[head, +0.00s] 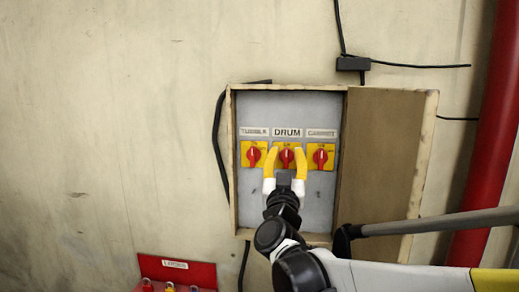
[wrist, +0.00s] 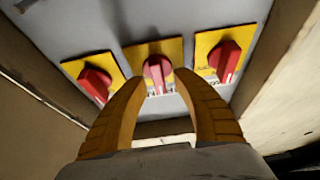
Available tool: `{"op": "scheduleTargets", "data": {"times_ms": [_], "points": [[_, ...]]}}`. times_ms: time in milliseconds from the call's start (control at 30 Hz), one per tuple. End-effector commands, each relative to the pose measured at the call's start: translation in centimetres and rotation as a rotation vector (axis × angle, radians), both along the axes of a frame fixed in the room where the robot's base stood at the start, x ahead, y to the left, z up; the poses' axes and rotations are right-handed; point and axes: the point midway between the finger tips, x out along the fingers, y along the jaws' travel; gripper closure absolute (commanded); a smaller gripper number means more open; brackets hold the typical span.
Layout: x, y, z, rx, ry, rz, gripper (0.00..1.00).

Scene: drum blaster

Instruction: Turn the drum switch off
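The drum switch is a red rotary knob on a yellow plate, in the middle of three under the DRUM label (head: 287,132). Its knob (head: 287,157) points roughly upright in the head view, and it shows in the wrist view (wrist: 157,69). My gripper (head: 286,151) has its yellow fingers apart, one on each side of this knob. In the wrist view the fingertips (wrist: 160,76) straddle the knob closely, with a small gap visible; I cannot tell whether either finger touches it. The fingers partly cover the yellow plate.
Similar red knobs sit on either side: the left knob (head: 254,156) and the right knob (head: 320,157). The grey panel (head: 318,205) is in a shallow wooden-edged box with its door (head: 385,150) open to the right. A red pipe (head: 490,130) runs at far right. A red box (head: 165,268) is below left.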

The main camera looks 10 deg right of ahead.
Motion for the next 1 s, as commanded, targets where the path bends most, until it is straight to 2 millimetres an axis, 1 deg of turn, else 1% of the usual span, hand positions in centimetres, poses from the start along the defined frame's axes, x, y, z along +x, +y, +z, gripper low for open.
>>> {"op": "scheduleTargets", "data": {"times_ms": [100, 367, 400, 500, 833, 1000], "points": [[0.61, -0.20, 0.29, 0.000, 0.000, 0.000, 0.66], [0.72, -0.22, 0.28, 0.001, 0.000, 0.001, 0.66], [0.71, -0.22, 0.27, 0.001, 0.000, 0.001, 0.73], [0.71, -0.22, 0.27, 0.001, 0.000, 0.001, 1.00], [0.72, -0.22, 0.24, 0.004, 0.000, 0.002, 1.00], [0.72, -0.28, 0.18, 0.036, -0.011, 0.001, 1.00]]}}
